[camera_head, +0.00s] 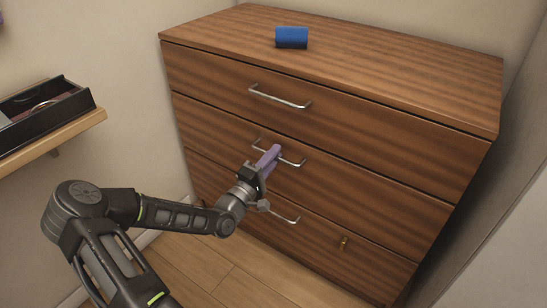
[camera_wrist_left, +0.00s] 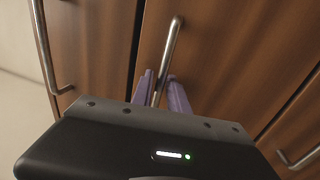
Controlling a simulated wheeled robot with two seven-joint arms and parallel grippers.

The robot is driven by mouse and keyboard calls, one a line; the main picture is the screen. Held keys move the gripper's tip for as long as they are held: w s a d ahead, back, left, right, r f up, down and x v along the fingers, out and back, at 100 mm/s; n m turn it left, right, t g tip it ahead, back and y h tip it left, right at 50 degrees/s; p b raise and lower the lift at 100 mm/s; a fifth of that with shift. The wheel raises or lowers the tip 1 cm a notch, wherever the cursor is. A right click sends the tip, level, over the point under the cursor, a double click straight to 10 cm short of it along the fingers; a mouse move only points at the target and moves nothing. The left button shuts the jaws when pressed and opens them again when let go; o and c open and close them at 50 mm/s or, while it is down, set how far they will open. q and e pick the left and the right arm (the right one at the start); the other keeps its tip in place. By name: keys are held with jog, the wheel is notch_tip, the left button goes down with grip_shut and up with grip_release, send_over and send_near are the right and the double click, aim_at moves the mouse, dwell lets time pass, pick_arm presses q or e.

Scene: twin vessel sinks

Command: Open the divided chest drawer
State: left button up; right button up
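The brown wooden chest (camera_head: 380,125) has three drawers, one above another, and all look shut. The middle drawer (camera_head: 350,180) has a metal bar handle (camera_head: 292,161). My left gripper (camera_head: 270,157) is at this handle with its purple fingers. In the left wrist view, a metal bar handle (camera_wrist_left: 170,45) runs between the fingers (camera_wrist_left: 162,90), one on each side. Whether they press on the bar is not clear. Which drawer is divided inside cannot be seen. My right gripper is not in view.
The top drawer has a handle (camera_head: 280,97), the bottom drawer a handle (camera_head: 285,214) and a small brass piece (camera_head: 343,242). A blue object (camera_head: 291,37) lies on top. A shelf with a black tray (camera_head: 45,112) is at the left. Floor is clear in front; a wall is close at right.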

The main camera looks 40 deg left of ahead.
pick_arm(q)
grip_shut()
dwell(1.4)
